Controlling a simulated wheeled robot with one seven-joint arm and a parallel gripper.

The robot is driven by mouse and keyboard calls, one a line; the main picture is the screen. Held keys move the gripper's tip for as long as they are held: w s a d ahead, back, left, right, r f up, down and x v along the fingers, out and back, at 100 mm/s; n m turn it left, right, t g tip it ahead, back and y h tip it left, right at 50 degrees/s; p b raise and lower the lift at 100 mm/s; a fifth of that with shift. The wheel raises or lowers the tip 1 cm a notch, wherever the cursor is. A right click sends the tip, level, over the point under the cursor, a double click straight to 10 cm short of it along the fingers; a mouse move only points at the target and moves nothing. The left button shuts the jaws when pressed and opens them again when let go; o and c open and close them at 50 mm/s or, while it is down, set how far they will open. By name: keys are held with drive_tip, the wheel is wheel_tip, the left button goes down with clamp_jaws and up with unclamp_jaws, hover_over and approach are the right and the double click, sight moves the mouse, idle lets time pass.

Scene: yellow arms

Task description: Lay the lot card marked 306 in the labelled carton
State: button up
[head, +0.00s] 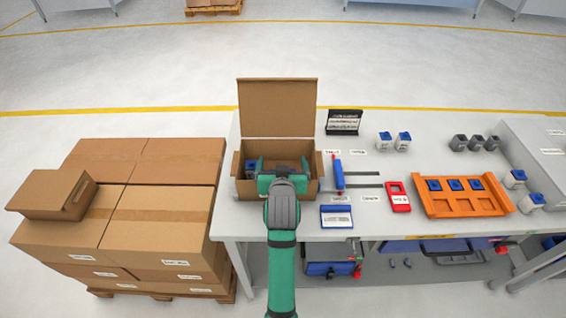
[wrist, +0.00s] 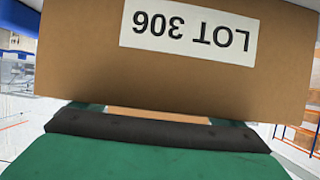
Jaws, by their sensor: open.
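The open carton (head: 263,150) stands at the left end of the table, its back flap upright. My gripper (head: 283,168) is open, with its green fingers spread over the carton's mouth. In the wrist view a brown cardboard panel (wrist: 90,70) stands close ahead of my gripper, with a white label (wrist: 188,31) reading LOT 306 upside down. I cannot tell which part of the carton that panel is. A dark blue item (head: 252,167) shows inside the carton at the left; my gripper hides much of the inside. I cannot make out a separate card marked 306.
A blue holder (head: 337,216), a red frame (head: 398,197) and a black sign (head: 345,122) stand right of the carton. An orange tray (head: 462,202) holds several blue-topped parts. Stacked brown boxes (head: 150,220) stand left of the table. The tabletop has some free room between the items.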

drive_tip(key=shift+r, duration=0.3)
drive_tip(key=shift+s+r, duration=0.15)
drive_tip(key=shift+s, duration=0.15)
drive_tip(key=v, duration=1.1)
drive_tip(key=shift+s, duration=0.15)
drive_tip(key=shift+d+r, duration=0.1)
drive_tip(key=shift+r, duration=0.05)
